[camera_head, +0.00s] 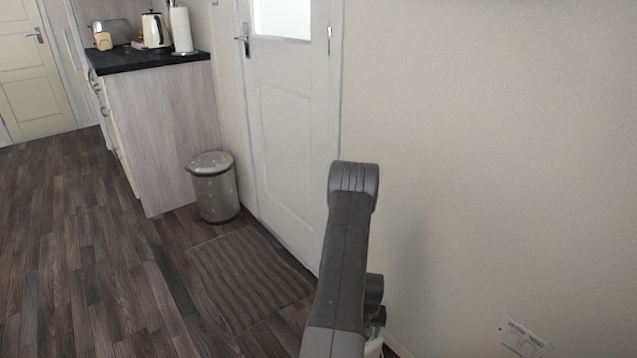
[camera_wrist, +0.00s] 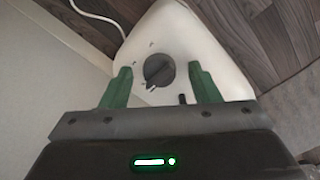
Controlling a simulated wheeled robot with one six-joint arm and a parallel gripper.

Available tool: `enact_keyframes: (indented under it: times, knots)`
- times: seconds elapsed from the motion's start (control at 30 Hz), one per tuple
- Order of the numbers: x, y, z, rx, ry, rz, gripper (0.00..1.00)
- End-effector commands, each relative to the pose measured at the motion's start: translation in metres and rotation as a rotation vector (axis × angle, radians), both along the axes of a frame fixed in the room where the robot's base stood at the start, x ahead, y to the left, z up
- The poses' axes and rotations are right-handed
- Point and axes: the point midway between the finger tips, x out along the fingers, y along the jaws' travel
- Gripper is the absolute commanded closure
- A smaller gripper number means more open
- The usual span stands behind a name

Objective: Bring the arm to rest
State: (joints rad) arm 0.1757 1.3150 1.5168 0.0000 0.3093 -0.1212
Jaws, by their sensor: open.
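My arm rises at the lower middle of the head view, close to the plain wall on its right. In the wrist view my gripper (camera_wrist: 162,88) has its two green fingers apart, with nothing held between them. The gripper's fingers are hidden in the head view.
A grey bin (camera_head: 214,187) stands by the counter (camera_head: 165,130) at the left. A ribbed mat (camera_head: 245,278) lies before the white door (camera_head: 285,140). The wood floor (camera_head: 70,240) at the left is clear. A white cable (camera_wrist: 97,14) runs from the appliance.

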Motion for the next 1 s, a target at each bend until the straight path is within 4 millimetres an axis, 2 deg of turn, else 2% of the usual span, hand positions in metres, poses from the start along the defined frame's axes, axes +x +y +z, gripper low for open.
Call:
enact_keyframes:
  times: [0.4, 0.5, 0.7, 0.83, 1.0]
  knots:
    - [-0.001, 0.0, 0.002, 0.0, 0.002, -0.331, 0.44]
    - [0.001, 0.0, 0.025, 0.0, -0.004, -0.334, 0.44]
    - [0.0, 0.0, 0.056, 0.0, -0.002, -0.332, 0.44]
    - [0.0, 0.0, 0.068, 0.0, -0.001, -0.331, 0.44]
    - [-0.001, 0.0, 0.074, 0.0, 0.001, -0.331, 0.44]
